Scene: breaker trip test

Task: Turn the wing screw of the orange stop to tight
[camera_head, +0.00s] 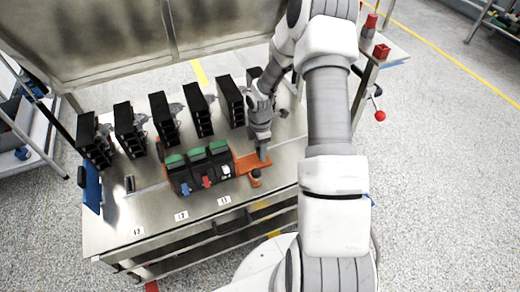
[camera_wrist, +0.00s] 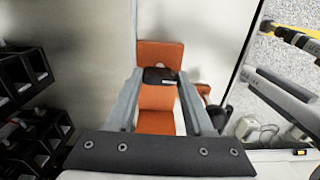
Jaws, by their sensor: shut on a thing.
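The orange stop (camera_head: 247,163) sits at the right end of the row of breakers on the metal bench. It also shows in the wrist view (camera_wrist: 160,52) as an orange block running between my fingers. My gripper (camera_head: 263,157) reaches down onto the stop from above. In the wrist view, the fingers (camera_wrist: 160,78) are shut on the dark wing screw (camera_wrist: 160,75) on top of the stop. The fingers hide the screw in the head view, and I cannot tell how tight it is.
Dark breakers (camera_head: 200,168) with green tops and blue, red and white parts stand left of the stop. A small dark-and-orange knob (camera_head: 255,177) is close in front of it. Several black units (camera_head: 163,118) line the back. The bench front (camera_head: 150,222) is mostly clear.

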